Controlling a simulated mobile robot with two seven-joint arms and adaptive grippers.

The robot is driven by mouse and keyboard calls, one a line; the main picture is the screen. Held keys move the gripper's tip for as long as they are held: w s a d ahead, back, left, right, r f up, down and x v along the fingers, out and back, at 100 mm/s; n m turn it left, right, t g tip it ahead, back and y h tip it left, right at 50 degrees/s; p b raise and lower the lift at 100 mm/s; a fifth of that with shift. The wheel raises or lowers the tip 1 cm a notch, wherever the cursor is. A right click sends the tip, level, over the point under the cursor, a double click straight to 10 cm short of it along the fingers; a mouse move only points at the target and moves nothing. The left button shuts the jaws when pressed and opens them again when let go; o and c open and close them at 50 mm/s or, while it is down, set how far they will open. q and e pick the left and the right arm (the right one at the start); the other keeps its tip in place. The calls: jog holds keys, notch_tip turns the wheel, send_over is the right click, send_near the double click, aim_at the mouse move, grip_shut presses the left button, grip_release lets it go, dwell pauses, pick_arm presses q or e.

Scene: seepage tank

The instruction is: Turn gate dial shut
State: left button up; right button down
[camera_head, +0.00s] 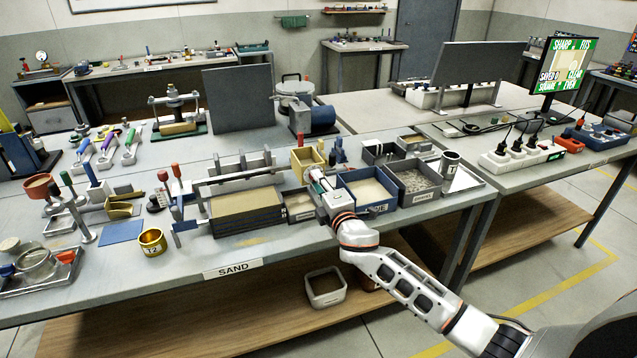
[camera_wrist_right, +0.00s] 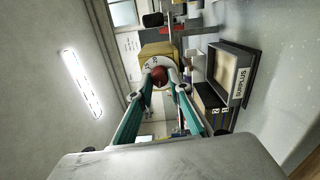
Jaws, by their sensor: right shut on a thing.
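The gate dial (camera_wrist_right: 152,66) is a round white face with dark marks and a dark red knob (camera_wrist_right: 159,77), on the front of a yellow box (camera_wrist_right: 157,50). The yellow box also shows in the head view (camera_head: 306,160), beyond the sand trays. My right gripper (camera_head: 317,183) reaches to the front of this box. In the right wrist view its teal fingers (camera_wrist_right: 159,82) are shut around the red knob, one on each side. The fingers hide part of the dial's lower face. In the head view the dial is mostly hidden by the gripper. My left gripper is not in view.
Close by my right gripper stand a large sand tray (camera_head: 247,227), a blue-walled tray (camera_head: 346,187) and a gravel tray (camera_head: 435,179). A framed tank with grey uprights (camera_head: 235,170) stands to the left. A brass cup (camera_head: 152,242) sits near the table's front edge.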

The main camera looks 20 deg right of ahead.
dwell(0.3)
jog(key=c, duration=1.9)
grip_release()
jog(key=shift+s, duration=0.1)
jog(key=s, duration=1.2)
jog(key=shift+w, duration=0.1)
jog(key=s+a+f+m+g+y, duration=0.1)
jog(key=s+a+f+m+g, duration=0.15)
jog(key=s+f, duration=0.55)
jog(key=s+a+f+m+g, duration=0.15)
jog(key=s+f+m, duration=0.3)
jog(key=f, duration=0.75)
jog(key=s+f+m+g, duration=0.1)
jog(key=s+f+m, duration=0.1)
jog(key=s, duration=0.3)
jog(key=s+f+m+g, duration=0.1)
jog(key=s+f+m, duration=0.2)
jog(key=s+f, duration=0.2)
jog(key=s+f+m+g+y, duration=0.1)
jog(key=s+f+m, duration=0.1)
jog(key=s+f, duration=0.2)
jog(key=shift+s+a+m+g, duration=0.15)
jog(key=shift+s+m, duration=0.05)
jog(key=shift+s, duration=0.65)
jog(key=shift+s+a+m+g, duration=0.1)
jog(key=shift+s+m+g, duration=0.1)
jog(key=shift+s, duration=0.65)
